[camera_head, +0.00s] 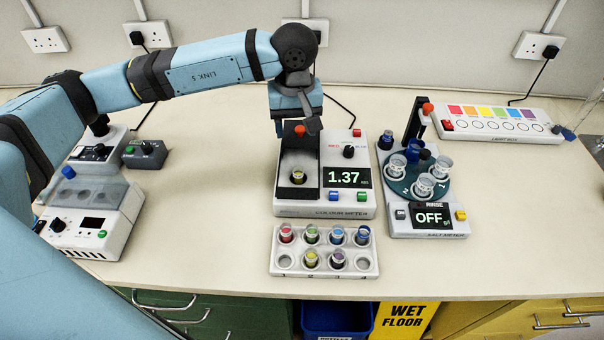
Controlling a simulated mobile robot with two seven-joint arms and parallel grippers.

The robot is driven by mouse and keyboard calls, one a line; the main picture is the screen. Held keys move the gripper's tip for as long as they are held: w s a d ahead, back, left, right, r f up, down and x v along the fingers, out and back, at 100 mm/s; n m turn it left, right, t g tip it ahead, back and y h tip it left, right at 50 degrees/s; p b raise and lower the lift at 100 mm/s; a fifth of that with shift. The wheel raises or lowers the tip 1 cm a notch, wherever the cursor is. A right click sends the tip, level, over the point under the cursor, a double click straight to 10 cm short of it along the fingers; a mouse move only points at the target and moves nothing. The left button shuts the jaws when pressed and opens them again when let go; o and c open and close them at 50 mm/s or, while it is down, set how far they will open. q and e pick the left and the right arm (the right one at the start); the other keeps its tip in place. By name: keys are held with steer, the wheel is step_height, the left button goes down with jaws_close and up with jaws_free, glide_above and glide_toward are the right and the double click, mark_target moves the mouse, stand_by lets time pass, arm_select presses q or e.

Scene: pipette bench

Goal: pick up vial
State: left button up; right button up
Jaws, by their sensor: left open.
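A small vial with yellowish contents (298,177) sits in the dark well of the colorimeter (325,211), whose display reads 1.37. More vials stand in a white rack (275,269) in front of it: red (286,234), green (311,234) and blue (337,235) among them in the back row, yellow-green (311,259) and purple (337,259) in the front row. The two front corner holes look empty. My left gripper (297,128) is open above the rear of the colorimeter, behind the yellowish vial and apart from it. My right gripper is out of view.
A salt meter (428,235) with a round carousel of cups stands to the right, its display reading OFF. A light box (505,138) with coloured patches lies at the back right. Other instruments (95,225) stand at the left under my arm. The bench right of the rack is clear.

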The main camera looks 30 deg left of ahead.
arm_select(q)
steer(key=p, duration=0.1)
glide_above(298, 170)
steer(key=s, duration=0.1)
step_height(298, 170, down, 8)
steer(key=shift+d+f+p, duration=0.1)
steer(key=shift+f+p, duration=0.3)
steer(key=shift+f, duration=0.15)
step_height(298, 170, down, 4)
steer(key=shift+d+r+p, duration=0.15)
steer(key=shift+p, duration=0.4)
steer(key=shift+w+f, duration=0.1)
steer(key=shift+f, duration=0.25)
steer(key=c, duration=1)
